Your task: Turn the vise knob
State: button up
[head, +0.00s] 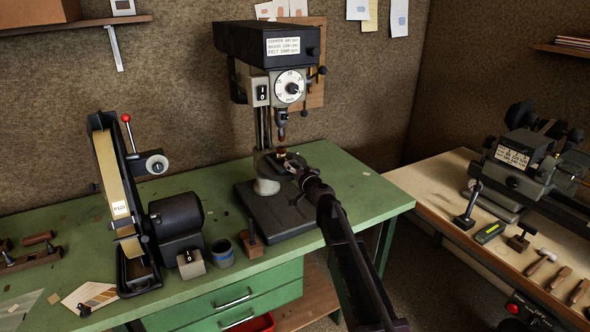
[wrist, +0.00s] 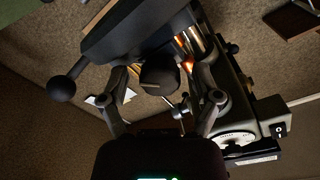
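The vise knob (wrist: 160,77) is a dark, rounded knob, seen in the middle of the wrist view on the end of a dark body (wrist: 135,32). My gripper (wrist: 161,70) has its two fingers spread, one on each side of the knob; narrow gaps seem to show, but contact is hard to tell. In the head view my gripper (head: 292,168) is at the small vise (head: 274,163) on the drill press, below the chuck. My arm hides the knob there.
The drill press (head: 268,48) stands behind my gripper, its chuck (head: 282,117) close above. A belt sander (head: 118,190) stands left on the green bench (head: 190,178). A wooden bench (head: 440,190) with a machine (head: 520,160) is at right.

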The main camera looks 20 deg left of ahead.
jog(key=shift+s, duration=0.1)
jog(key=v, duration=1.2)
jog(key=shift+f, duration=0.1)
dwell(0.6)
jog(key=s+d+f+m+g+h, duration=0.1)
jog(key=s+d+f+g+h, duration=0.3)
jog(key=d, duration=1)
jog(key=s+d+f+m+g+h, duration=0.1)
jog(key=s+d+f+g+h, duration=0.3)
jog(key=s+d+f, duration=0.4)
jog(key=s+d+f+g+h, duration=0.4)
jog(key=s+d, duration=0.6)
jog(key=d, duration=1.1)
notch_tip(320, 180, down, 2)
jog(key=shift+s+f+m+h, duration=0.25)
jog(key=shift+m+h, duration=0.15)
jog(key=shift+h, duration=0.2)
jog(key=shift+a, duration=0.1)
